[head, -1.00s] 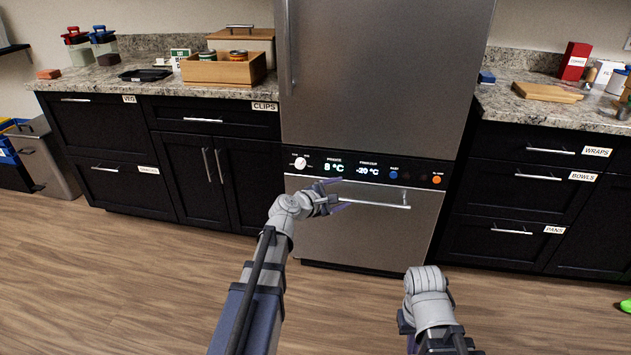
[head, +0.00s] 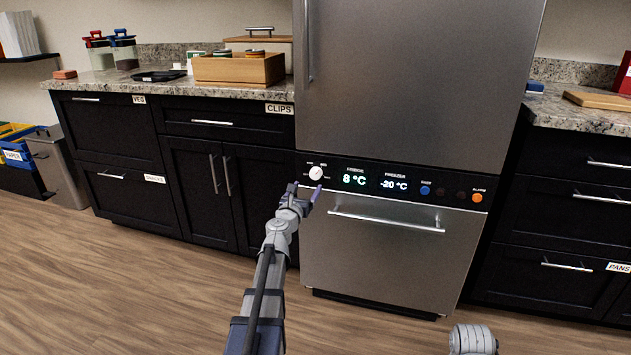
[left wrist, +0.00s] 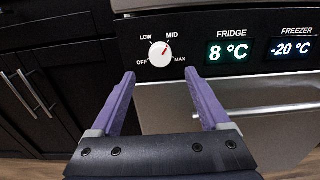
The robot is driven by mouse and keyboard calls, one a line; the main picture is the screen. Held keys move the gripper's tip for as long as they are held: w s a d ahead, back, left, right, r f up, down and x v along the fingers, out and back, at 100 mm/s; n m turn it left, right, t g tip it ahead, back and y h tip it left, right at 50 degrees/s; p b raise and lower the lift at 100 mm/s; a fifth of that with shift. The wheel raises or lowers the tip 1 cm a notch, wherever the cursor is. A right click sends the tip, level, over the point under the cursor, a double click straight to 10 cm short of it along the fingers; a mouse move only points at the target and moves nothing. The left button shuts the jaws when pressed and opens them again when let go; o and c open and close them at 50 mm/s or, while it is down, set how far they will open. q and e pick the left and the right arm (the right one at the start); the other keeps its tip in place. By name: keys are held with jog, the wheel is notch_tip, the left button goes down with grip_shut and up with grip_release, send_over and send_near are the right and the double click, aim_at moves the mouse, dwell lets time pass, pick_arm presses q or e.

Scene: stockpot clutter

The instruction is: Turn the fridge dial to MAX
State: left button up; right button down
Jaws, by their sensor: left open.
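The fridge dial (head: 316,173) is a round white knob at the left end of the fridge's black control panel. In the left wrist view the dial (left wrist: 160,54) has a red mark pointing up and right, near MID; OFF, LOW, MID and MAX are printed around it. The fridge display (left wrist: 228,52) reads 8 °C. My left gripper (head: 306,190) is open, just below and in front of the dial. In the left wrist view its purple fingers (left wrist: 163,90) point toward the dial, one at each side and lower, apart from it. My right gripper is out of view.
The freezer display (head: 393,185) reads -20 °C, with a blue button (head: 425,190) and an orange button (head: 477,198) to its right. The drawer's metal handle (head: 385,220) sticks out below the panel. Black cabinets (head: 190,185) stand at the left.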

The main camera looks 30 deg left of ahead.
aim_at(314, 176)
pick_arm(q)
jog(key=x, duration=0.7)
jog(key=shift+w, duration=0.3)
grip_shut()
dwell(0.4)
